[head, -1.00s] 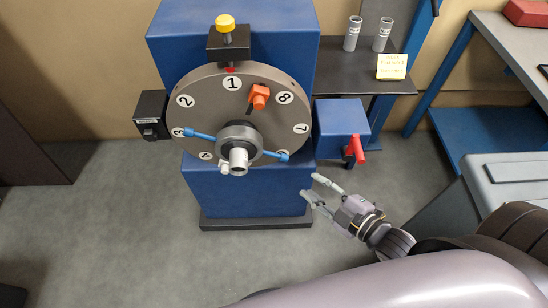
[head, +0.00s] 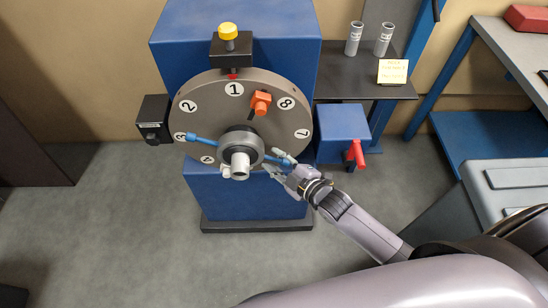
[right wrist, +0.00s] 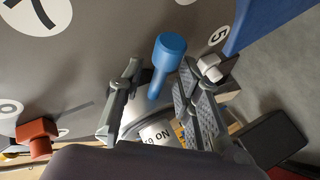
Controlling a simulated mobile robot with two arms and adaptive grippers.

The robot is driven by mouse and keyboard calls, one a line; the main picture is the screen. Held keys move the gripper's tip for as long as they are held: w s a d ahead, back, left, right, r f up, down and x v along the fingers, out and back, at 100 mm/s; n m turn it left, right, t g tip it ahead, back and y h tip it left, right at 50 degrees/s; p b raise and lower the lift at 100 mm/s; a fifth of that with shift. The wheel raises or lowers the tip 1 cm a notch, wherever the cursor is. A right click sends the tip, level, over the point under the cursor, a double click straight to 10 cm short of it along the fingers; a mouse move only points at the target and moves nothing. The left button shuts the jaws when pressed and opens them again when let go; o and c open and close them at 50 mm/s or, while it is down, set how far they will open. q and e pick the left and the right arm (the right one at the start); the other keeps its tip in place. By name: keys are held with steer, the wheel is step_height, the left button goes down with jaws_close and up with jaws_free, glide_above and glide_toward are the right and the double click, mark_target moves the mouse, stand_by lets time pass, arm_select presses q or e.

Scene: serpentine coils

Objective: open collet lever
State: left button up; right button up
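The collet lever is a blue bar (head: 203,139) crossing the grey collet hub (head: 240,150) on the round numbered dial plate. Its left end shows clear in the head view; its right end lies by my right gripper (head: 276,163). In the right wrist view the blue knobbed end (right wrist: 168,55) stands between the two spread fingers of my right gripper (right wrist: 158,98). Gaps show on both sides, so the gripper looks open around the bar. Part of a white label (right wrist: 160,133) shows on the hub below it. My left gripper is not in view.
An orange block (head: 260,102) sits on the dial plate (head: 210,105), above the hub. A blue box with a red handle (head: 356,153) stands just right of the plate. A shelf with two grey cylinders (head: 353,38) is behind. The floor in front is clear.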

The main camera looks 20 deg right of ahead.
steer(key=shift+w+a+f, duration=0.1)
steer(key=shift+w+a, duration=0.1)
steer(key=shift+w, duration=0.35)
steer(key=shift+c, duration=0.5)
jaws_close()
